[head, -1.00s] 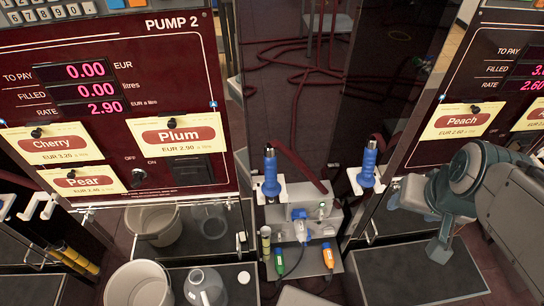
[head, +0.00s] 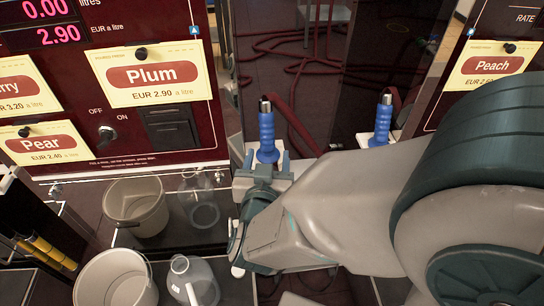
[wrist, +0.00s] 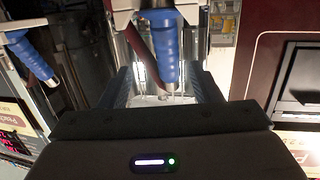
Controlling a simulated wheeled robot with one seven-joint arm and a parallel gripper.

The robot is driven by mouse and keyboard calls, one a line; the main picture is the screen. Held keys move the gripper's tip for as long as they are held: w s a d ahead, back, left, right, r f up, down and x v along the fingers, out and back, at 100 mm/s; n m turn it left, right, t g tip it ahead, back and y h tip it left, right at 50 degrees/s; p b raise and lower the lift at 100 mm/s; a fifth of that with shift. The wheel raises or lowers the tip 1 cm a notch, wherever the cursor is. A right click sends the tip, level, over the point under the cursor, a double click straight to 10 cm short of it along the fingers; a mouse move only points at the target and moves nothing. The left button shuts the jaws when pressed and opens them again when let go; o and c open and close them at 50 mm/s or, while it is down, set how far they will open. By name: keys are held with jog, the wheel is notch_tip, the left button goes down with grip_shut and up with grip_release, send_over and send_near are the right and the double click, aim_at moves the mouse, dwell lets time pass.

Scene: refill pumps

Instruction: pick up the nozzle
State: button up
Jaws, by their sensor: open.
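A blue nozzle (head: 266,135) with a metal tip stands upright in its holder beside the Plum pump. My gripper (head: 263,168) is open at its lower part, with one finger on either side of it in the head view. In the wrist view the same nozzle (wrist: 165,45) shows between the two fingers of my gripper (wrist: 166,80), with gaps at both sides. A second blue nozzle (head: 382,122) stands upright in a holder further right, and it also shows at the left of the wrist view (wrist: 32,55). My arm hides the area below and right of the gripper.
A bucket (head: 137,205) and a glass jug (head: 200,205) stand below the Plum sign (head: 152,73). Another bucket (head: 116,279) and a jug (head: 193,281) stand in front of them. The Peach sign (head: 493,65) is at the right. Dark red hoses (head: 300,65) lie behind.

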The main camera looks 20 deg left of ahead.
aim_at(268, 139)
jog(key=shift+t, duration=0.9)
jog(key=x, duration=0.1)
jog(key=b+x, duration=0.1)
jog(key=x, duration=0.1)
jog(key=a+f+x, duration=0.1)
jog(key=x, duration=0.1)
jog(key=shift+w, duration=0.1)
jog(key=x, duration=0.3)
jog(key=b+x, duration=0.1)
jog(key=x, duration=0.1)
jog(key=shift+w+a+r, duration=0.25)
jog(key=shift+w+r, duration=0.05)
jog(key=c, duration=1.2)
